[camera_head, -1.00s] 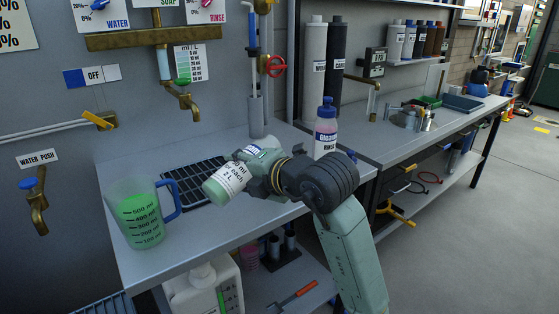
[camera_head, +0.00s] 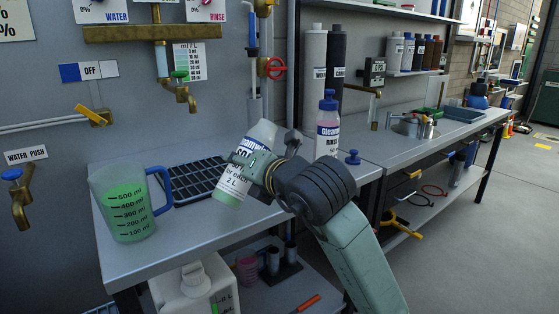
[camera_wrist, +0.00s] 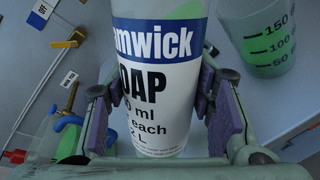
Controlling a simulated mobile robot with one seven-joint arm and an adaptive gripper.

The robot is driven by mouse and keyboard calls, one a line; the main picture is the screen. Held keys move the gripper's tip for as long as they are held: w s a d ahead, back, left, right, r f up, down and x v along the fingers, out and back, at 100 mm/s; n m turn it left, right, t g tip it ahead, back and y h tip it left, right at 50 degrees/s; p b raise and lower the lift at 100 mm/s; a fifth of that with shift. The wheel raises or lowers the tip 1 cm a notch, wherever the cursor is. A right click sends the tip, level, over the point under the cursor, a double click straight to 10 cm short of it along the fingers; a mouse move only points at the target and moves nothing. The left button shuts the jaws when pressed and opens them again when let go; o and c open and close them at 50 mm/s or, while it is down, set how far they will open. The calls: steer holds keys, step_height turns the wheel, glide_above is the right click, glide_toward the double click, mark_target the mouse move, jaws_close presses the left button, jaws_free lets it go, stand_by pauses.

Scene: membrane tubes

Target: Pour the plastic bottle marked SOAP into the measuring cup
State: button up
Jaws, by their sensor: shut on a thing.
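The white SOAP bottle (camera_head: 259,134) has a blue label band and pale green lower part. It is tilted above the bench, top leaning right, base down left. My gripper (camera_head: 256,172) is shut around its body; in the wrist view the jaws (camera_wrist: 155,115) flank the bottle (camera_wrist: 155,75). The clear measuring cup (camera_head: 125,222) with a blue handle stands upright at the bench's left, holding green liquid. The bottle is right of the cup, apart from it. A graduated cup (camera_wrist: 262,40) with green liquid shows in the wrist view; I cannot tell if it is the same one.
A black grid mat (camera_head: 190,183) lies between cup and bottle. A RINSE bottle (camera_head: 327,130) and a blue cap (camera_head: 353,157) stand right, behind my arm. A brass tap (camera_head: 184,96) hangs above the mat. A white jug (camera_head: 192,288) sits below the bench.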

mark_target(243, 151)
steer(key=shift+w+d+n+t+b, duration=0.1)
steer(key=shift+n+t+b, duration=0.3)
steer(key=shift+b, duration=0.55)
steer(key=n+b, duration=0.1)
steer(key=b, duration=0.1)
steer(key=n+t+b, duration=0.1)
steer(key=b, duration=0.1)
steer(key=shift+s+a+n+b, duration=0.2)
steer(key=shift+n+b, duration=0.2)
steer(key=n+t+b, duration=0.1)
steer(key=n+b, duration=0.2)
steer(key=b, duration=0.2)
steer(key=shift+t+b, duration=0.3)
steer(key=shift+n, duration=0.3)
steer(key=shift+r+p, duration=1.4)
steer(key=shift+r, duration=1.25)
steer(key=shift+s, duration=0.1)
